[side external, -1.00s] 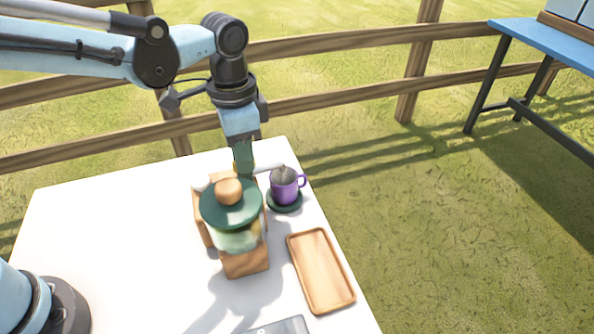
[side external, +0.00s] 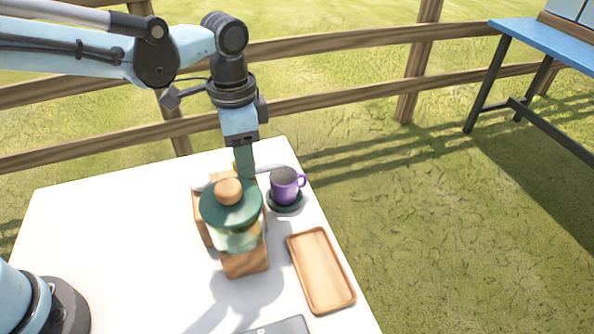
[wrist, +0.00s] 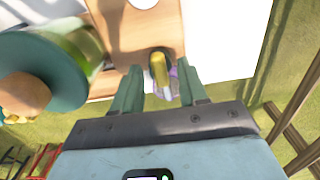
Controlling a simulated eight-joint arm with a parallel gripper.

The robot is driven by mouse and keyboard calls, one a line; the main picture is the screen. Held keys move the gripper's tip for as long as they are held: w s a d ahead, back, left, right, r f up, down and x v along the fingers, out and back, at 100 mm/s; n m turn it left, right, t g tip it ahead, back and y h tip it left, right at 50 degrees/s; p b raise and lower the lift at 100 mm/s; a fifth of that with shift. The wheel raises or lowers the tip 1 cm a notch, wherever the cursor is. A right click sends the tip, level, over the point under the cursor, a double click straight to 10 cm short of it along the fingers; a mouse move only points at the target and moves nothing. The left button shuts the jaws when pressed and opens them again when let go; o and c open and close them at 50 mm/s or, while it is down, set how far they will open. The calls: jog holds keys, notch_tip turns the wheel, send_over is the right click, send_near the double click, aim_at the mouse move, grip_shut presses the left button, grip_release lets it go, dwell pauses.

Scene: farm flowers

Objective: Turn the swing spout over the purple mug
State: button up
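The purple mug (side external: 284,187) stands upright on a dark green saucer (side external: 271,204) at the table's far right edge; a sliver of purple shows in the wrist view (wrist: 175,82). A pale spout (side external: 268,167) reaches from behind the dispenser towards the mug; I cannot tell whether its tip is above the mug's opening. The dispenser has a green lid (side external: 240,210) and a wooden knob. My gripper (side external: 246,172) is low behind the dispenser, left of the mug. In the wrist view its fingers (wrist: 158,88) stand apart, with a yellow upright piece (wrist: 160,70) between and slightly beyond them.
A wooden tray (side external: 320,270) lies along the right edge, and a grey flat object (side external: 280,328) lies at the front. The white table (side external: 110,240) is clear on the left.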

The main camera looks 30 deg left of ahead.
notch_tip(320, 180, up, 12)
dwell(0.8)
jog(key=s+a+f+n+t, duration=0.3)
jog(key=s+a+f+n, duration=0.1)
jog(key=a, duration=0.3)
jog(key=s+a+f+n+t, duration=0.4)
jog(key=a+f+n, duration=0.1)
jog(key=a, duration=0.3)
jog(key=shift+a, duration=0.3)
